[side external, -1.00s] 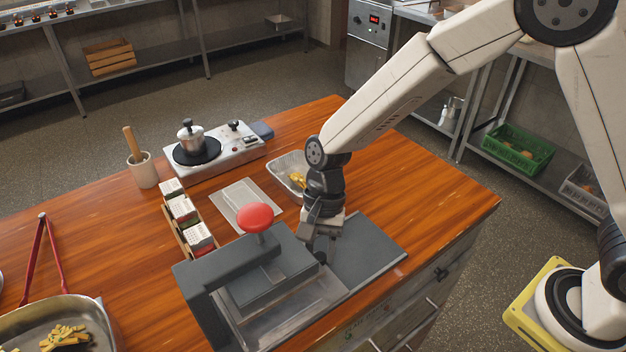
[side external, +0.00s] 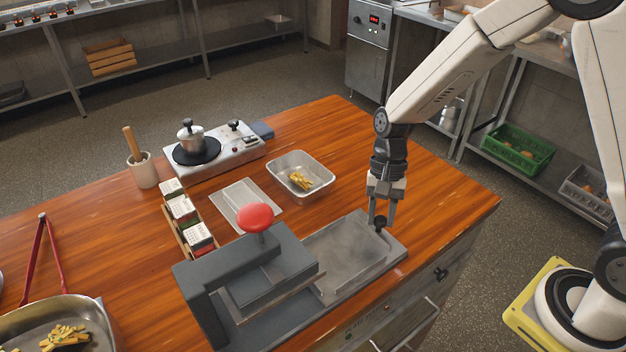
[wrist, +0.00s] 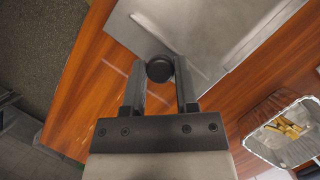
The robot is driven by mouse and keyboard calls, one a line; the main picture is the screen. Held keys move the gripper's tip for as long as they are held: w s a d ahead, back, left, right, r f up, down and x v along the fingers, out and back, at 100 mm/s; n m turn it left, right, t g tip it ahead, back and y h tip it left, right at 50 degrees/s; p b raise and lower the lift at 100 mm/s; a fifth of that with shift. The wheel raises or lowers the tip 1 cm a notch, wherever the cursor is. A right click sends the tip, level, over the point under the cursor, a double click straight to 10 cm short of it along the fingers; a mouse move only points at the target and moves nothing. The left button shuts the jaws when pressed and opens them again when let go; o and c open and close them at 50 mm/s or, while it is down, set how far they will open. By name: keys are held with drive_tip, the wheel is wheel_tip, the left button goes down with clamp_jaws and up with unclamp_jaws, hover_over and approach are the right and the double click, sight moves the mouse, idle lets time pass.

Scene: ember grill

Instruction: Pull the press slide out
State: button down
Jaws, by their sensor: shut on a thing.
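The press (side external: 228,275) is a dark grey frame with a red knob (side external: 256,217) on top, standing at the front of the wooden table. Its slide (side external: 345,252), a shallow grey metal tray, sticks out to the right of the press over the dark base plate. A small black knob (side external: 380,223) stands at the slide's outer end. My gripper (side external: 381,222) points down over that end and is shut on the black knob. In the wrist view the knob (wrist: 159,69) sits between the two fingertips, with the grey slide (wrist: 195,35) beyond.
A foil tray with yellow fries (side external: 301,179) sits behind the slide. The table (side external: 450,200) is clear to the right.

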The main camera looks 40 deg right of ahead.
drive_tip(key=shift+w, duration=0.1)
drive_tip(key=c, duration=0.7)
unclamp_jaws()
drive_tip(key=shift+o, duration=0.2)
drive_tip(key=shift+r, duration=0.15)
drive_tip(key=v, duration=0.7)
drive_tip(key=shift+r, duration=0.25)
drive_tip(key=shift+d, duration=0.15)
drive_tip(key=s+d+f+n+t+h, duration=0.2)
drive_tip(key=s+d+n+t, duration=0.3)
drive_tip(key=s+n, duration=0.3)
drive_tip(key=shift+s+f+n+t+h, duration=0.2)
drive_tip(key=shift+n+t+h, duration=0.2)
drive_tip(key=shift+n+h, duration=0.15)
